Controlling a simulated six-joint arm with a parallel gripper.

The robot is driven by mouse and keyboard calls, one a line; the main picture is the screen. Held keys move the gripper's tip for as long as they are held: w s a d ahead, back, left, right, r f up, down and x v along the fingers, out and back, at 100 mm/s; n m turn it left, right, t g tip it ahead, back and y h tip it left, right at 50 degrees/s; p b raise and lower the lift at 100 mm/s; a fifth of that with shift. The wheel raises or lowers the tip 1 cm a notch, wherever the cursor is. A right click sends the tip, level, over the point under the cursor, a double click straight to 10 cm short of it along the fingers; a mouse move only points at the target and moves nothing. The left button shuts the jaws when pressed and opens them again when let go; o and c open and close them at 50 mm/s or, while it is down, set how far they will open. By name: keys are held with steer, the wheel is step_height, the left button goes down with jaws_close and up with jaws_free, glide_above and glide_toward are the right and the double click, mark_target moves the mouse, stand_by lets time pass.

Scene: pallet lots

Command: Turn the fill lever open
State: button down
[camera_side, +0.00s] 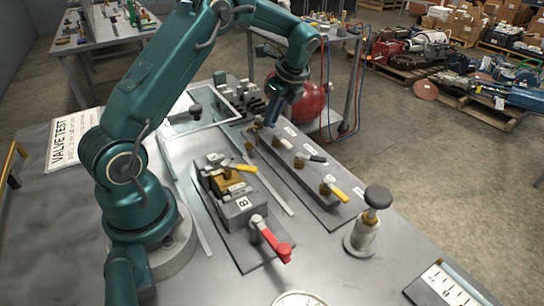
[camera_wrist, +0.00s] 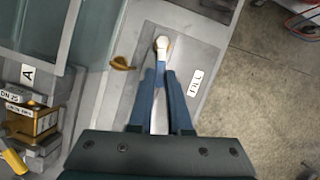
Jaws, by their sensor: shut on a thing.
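The fill lever (camera_wrist: 161,55) shows in the wrist view as a pale strip with a rounded tan end, beside a white label reading FILL (camera_wrist: 195,83). My gripper (camera_wrist: 165,74) is shut on it, with the blue fingers on either side hiding part of the lever. In the side view my gripper (camera_side: 269,122) is down at the far end of the long grey valve plate (camera_side: 316,200). The lever is mostly hidden there by the fingers, so its angle is hard to tell.
On the same plate are a dark-handled valve (camera_side: 317,158) and a yellow-handled valve (camera_side: 337,193). A clamped fixture (camera_side: 228,185) and a red lever (camera_side: 272,240) stand left of it. A black-knobbed post (camera_side: 367,222) stands at right. A red tank (camera_side: 310,100) is behind.

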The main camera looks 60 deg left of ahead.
steer(key=shift+w, duration=0.1)
steer(key=shift+w+a+n+g+h, duration=0.2)
steer(key=shift+w+n+g, duration=0.25)
steer(key=shift+n, duration=0.7)
steer(key=shift+w+a+n+g+h, duration=0.1)
steer(key=shift+w+a+n+g, duration=0.25)
steer(key=shift+n, duration=0.8)
steer(key=shift+d, duration=0.1)
steer(key=c, duration=0.8)
jaws_free()
steer(key=shift+c, duration=0.2)
steer(key=shift+s+d+m, duration=0.1)
steer(key=shift+m, duration=0.3)
